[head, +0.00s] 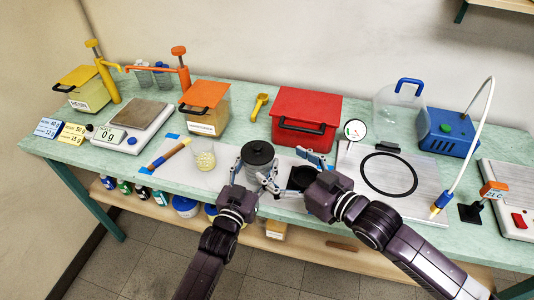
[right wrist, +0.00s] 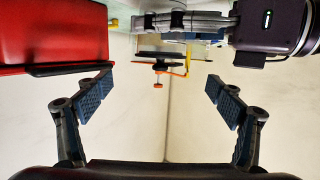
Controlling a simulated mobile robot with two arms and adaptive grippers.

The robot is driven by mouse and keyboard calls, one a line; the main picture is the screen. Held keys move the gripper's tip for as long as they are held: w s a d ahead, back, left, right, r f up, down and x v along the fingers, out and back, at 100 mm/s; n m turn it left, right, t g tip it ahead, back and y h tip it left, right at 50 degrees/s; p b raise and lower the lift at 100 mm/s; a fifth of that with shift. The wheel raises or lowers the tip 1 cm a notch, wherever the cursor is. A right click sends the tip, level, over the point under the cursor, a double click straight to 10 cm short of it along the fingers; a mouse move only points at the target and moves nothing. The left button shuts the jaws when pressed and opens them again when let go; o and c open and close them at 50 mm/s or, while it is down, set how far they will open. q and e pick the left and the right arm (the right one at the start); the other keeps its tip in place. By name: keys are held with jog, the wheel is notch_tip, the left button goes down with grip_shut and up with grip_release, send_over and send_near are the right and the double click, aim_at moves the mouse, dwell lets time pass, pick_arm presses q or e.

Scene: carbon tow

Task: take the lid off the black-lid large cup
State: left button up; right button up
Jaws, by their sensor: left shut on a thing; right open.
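The large cup (head: 262,173) with the black lid (head: 258,153) stands upright near the front middle of the bench in the head view. The lid is round with a small knob on top and sits on the cup. My left gripper (head: 256,180) is shut around the cup's body below the lid; I cannot tell whether the cup touches the bench. My right gripper (head: 302,172) is open, just right of the cup and apart from it. In the right wrist view, nothing lies between its spread fingers (right wrist: 160,92).
A red box (head: 305,112) stands behind the grippers. A steel plate with a black ring (head: 388,174) and a dial gauge (head: 355,130) are on the right. The bench's front edge is close.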

aim_at(258, 145)
jog(key=x, duration=1)
jog(key=shift+r, duration=0.1)
jog(key=shift+c, duration=0.6)
jog(key=c, duration=1.3)
jog(key=shift+r, duration=0.25)
jog(key=shift+c, duration=0.2)
jog(key=shift+r, duration=0.9)
jog(key=shift+r, duration=2)
pick_arm(q)
jog(key=o, duration=1.8)
jog(key=shift+c, duration=0.2)
